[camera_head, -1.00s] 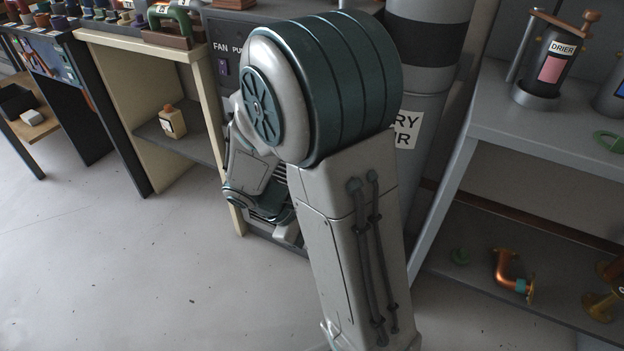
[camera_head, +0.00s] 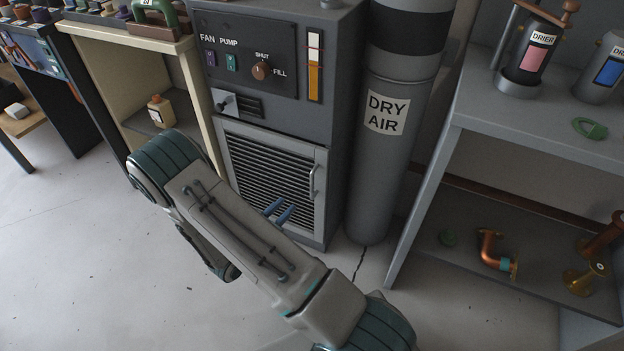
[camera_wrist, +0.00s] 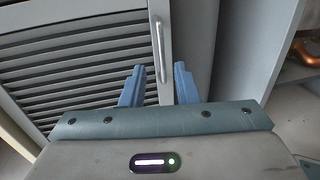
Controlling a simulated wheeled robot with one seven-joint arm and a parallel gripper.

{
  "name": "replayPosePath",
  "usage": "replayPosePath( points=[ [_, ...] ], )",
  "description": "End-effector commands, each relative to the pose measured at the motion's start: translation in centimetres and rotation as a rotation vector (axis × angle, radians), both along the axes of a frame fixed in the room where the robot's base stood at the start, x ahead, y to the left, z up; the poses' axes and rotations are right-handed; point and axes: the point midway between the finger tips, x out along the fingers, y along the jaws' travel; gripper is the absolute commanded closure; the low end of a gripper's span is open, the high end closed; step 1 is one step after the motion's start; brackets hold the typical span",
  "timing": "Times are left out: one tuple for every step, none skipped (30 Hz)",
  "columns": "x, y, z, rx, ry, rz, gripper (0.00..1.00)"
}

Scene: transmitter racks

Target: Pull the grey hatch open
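The grey hatch (camera_head: 262,172) is a louvred panel low on the front of the grey cabinet, and it looks shut. A thin upright handle (camera_head: 313,182) sits near its right edge. In the wrist view the hatch (camera_wrist: 80,60) fills the upper left and the handle (camera_wrist: 160,50) stands upright just beyond my fingers. My gripper (camera_head: 279,211) has blue fingers and is in front of the lower right of the hatch.
The cabinet's control panel (camera_head: 245,55) is above the hatch. A grey dry air cylinder (camera_head: 385,150) stands close on the right. A grey shelf unit (camera_head: 540,140) is further right, a cream shelf unit (camera_head: 90,50) left. The floor (camera_head: 70,260) in front is clear.

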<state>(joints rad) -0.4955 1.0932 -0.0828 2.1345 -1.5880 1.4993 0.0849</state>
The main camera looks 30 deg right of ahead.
Motion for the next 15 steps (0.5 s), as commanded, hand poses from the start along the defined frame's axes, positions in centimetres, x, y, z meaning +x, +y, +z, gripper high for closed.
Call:
replayPosePath(
  points=[
    [0.2,-0.5,-0.1,-0.001,0.0,-0.001,0.72],
    [0.4,-0.8,-0.1,-0.001,0.0,-0.001,0.72],
    [0.6,-1.4,-0.1,0.0,-0.001,-0.003,0.72],
    [0.8,-1.9,-0.1,0.0,-0.001,-0.004,0.72],
    [1.1,-2.4,-0.1,0.0,-0.001,-0.004,0.72],
    [1.5,-3.2,-0.2,0.0,-0.002,-0.006,0.72],
    [1.8,-3.8,-0.2,0.0,-0.002,-0.006,0.72],
    [2.0,-4.3,-0.2,0.0,-0.002,-0.006,0.72],
    [2.4,-5.2,-0.2,0.001,-0.002,-0.007,0.72],
    [2.7,-5.7,-0.2,0.0,-0.002,-0.006,0.72],
    [3.0,-6.3,-0.2,0.0,-0.003,-0.007,0.72],
    [3.4,-7.1,-0.2,0.0,-0.002,-0.006,0.72],
    [3.7,-7.6,-0.2,0.0,-0.002,-0.007,0.72],
    [4.0,-8.1,-0.2,0.001,-0.003,-0.006,0.72],
    [4.3,-8.8,-0.2,0.001,-0.003,-0.005,0.72]
  ],
)
